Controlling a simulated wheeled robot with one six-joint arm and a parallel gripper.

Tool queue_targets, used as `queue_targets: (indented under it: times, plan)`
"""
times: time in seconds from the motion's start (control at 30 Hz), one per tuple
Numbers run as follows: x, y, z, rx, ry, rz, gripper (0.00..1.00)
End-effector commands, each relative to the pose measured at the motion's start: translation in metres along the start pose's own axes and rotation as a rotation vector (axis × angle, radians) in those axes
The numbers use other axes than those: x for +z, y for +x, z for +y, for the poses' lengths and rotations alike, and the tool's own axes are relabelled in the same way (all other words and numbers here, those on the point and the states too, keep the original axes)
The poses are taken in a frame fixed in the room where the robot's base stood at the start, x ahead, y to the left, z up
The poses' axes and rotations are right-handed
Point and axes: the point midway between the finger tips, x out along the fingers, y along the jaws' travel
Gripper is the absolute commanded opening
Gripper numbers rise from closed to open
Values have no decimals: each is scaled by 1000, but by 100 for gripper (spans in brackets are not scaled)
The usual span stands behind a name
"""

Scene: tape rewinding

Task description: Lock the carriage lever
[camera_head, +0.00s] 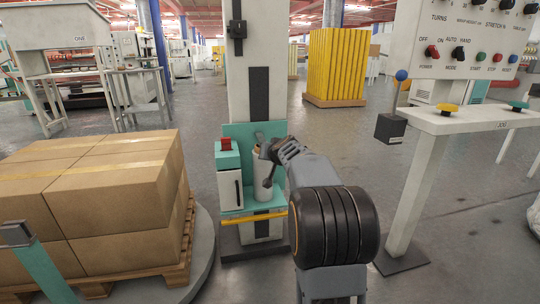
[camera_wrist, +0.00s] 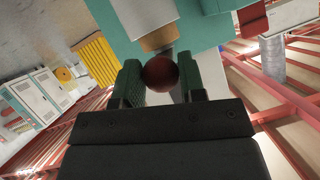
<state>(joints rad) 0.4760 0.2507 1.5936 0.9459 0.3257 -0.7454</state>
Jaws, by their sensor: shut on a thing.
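The teal carriage (camera_head: 230,160) sits low on the pale upright mast (camera_head: 257,85), with a pale film roll (camera_head: 263,187) standing in it. My gripper (camera_head: 266,152) reaches to the top of the roll from the right. In the wrist view, the dark red ball knob (camera_wrist: 161,73) of the carriage lever lies between my two green-padded fingers, and my gripper (camera_wrist: 160,80) is shut on it. Teal carriage panels (camera_wrist: 130,25) are close beyond the knob. In the head view my gripper hides most of the lever, so its angle cannot be told.
Stacked cartons (camera_head: 90,190) on a pallet stand left. A control panel (camera_head: 470,40) and a white stand (camera_head: 405,195) are right.

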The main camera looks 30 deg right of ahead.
Motion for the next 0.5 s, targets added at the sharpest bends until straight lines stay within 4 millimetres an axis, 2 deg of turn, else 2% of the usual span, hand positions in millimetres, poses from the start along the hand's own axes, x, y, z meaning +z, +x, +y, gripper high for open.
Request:
queue_targets:
  times: [0.03,0.17,0.2,0.43,0.5]
  plan:
    - [9,4,7,11,4,-15,0]
    - [9,4,7,10,4,-16,0]
    - [9,4,7,10,4,-16,40]
    - [7,4,2,4,1,-13,62]
    - [7,3,1,2,0,-12,62]
